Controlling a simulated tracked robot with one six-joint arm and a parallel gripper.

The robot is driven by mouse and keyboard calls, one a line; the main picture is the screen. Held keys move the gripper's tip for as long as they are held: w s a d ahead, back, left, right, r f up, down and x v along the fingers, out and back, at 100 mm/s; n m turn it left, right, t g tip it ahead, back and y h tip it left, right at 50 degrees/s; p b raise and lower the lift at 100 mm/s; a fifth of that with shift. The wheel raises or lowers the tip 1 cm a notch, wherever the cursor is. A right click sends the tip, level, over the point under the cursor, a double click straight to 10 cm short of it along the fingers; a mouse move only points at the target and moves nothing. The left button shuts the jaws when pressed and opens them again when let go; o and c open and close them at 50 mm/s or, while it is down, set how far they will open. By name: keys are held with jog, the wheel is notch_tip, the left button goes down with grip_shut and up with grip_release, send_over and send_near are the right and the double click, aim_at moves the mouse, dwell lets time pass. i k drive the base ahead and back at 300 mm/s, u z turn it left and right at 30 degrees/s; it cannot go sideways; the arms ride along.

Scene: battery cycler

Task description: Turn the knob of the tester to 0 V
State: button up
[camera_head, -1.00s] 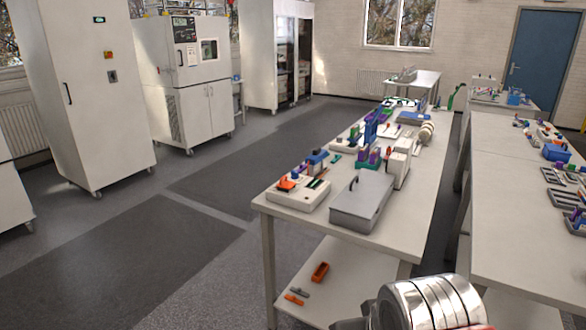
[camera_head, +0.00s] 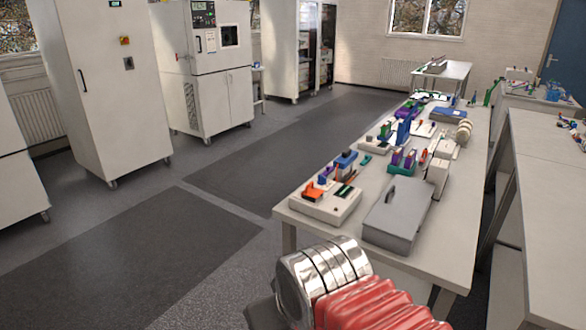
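I cannot make out a tester with a readable knob or a 0 V mark in this view. A low white device (camera_head: 322,208) with an orange part (camera_head: 314,192) and dark slots sits at the near left corner of the long white table (camera_head: 428,238). A taller white box (camera_head: 438,176) stands farther right on the same table. Either could be the tester; details are too small to tell. My arm's silver joint and red ribbed sleeve show at the bottom centre, in front of the table's near end. My gripper is out of the picture.
A grey lidded case (camera_head: 397,212) lies beside the low white device. Several coloured holders and small parts crowd the table behind. A second white table (camera_head: 550,190) is at right. Tall white cabinets (camera_head: 100,90) stand at left, with open dark floor (camera_head: 120,250) between.

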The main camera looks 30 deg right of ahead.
aim_at(321, 178)
jog(key=u, duration=0.05)
jog(key=i, duration=1.25)
jog(key=z, duration=0.35)
